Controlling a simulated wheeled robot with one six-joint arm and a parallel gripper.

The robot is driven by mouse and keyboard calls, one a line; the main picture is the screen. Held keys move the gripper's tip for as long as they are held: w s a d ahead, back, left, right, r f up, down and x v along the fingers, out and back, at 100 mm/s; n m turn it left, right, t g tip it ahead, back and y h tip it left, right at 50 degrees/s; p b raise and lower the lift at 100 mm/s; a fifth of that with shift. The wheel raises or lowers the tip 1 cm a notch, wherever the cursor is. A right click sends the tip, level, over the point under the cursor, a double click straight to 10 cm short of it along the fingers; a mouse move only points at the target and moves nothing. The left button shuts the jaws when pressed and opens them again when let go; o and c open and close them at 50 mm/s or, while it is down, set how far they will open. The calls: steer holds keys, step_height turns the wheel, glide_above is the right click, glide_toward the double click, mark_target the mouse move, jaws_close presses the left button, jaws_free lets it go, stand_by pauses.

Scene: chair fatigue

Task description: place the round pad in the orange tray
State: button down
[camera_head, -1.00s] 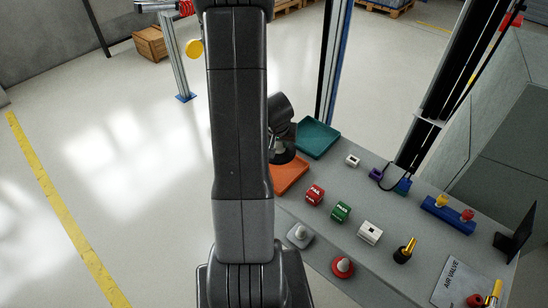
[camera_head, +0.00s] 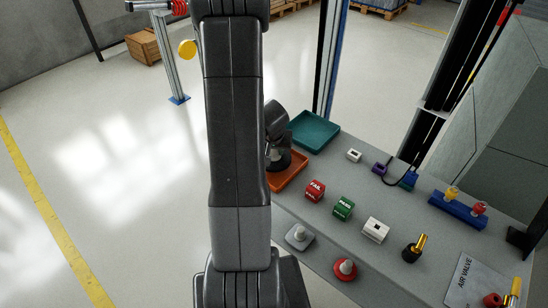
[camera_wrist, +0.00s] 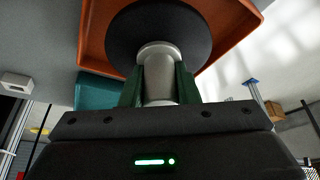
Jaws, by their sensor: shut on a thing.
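The round pad (camera_wrist: 125,35) is a black disc with a light grey stem in the wrist view. My gripper (camera_wrist: 158,85) is shut on that stem, with one green finger on each side. The orange tray (camera_wrist: 94,30) shows around the disc, so the pad is over or inside the tray. I cannot tell whether it touches the tray floor. In the head view the orange tray (camera_head: 292,178) lies at the bench's left edge, partly hidden by my arm. The dark round pad (camera_head: 279,162) shows small beside my arm there.
A teal tray (camera_head: 314,133) stands just behind the orange one. A red FAIL cube (camera_head: 314,190), a green PASS cube (camera_head: 343,208), a grey knobbed pad (camera_head: 298,238) and a red knobbed pad (camera_head: 345,269) stand on the bench to the right and in front.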

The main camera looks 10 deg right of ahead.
steer(key=shift+f+b, duration=0.7)
steer(key=shift+f, duration=0.45)
steer(key=shift+f, duration=0.15)
steer(key=c, duration=1.1)
jaws_free()
steer(key=shift+r, duration=0.45)
steer(key=p+v, duration=0.7)
steer(key=v, duration=0.4)
steer(key=shift+s+r, duration=0.15)
steer(key=shift+s, duration=0.1)
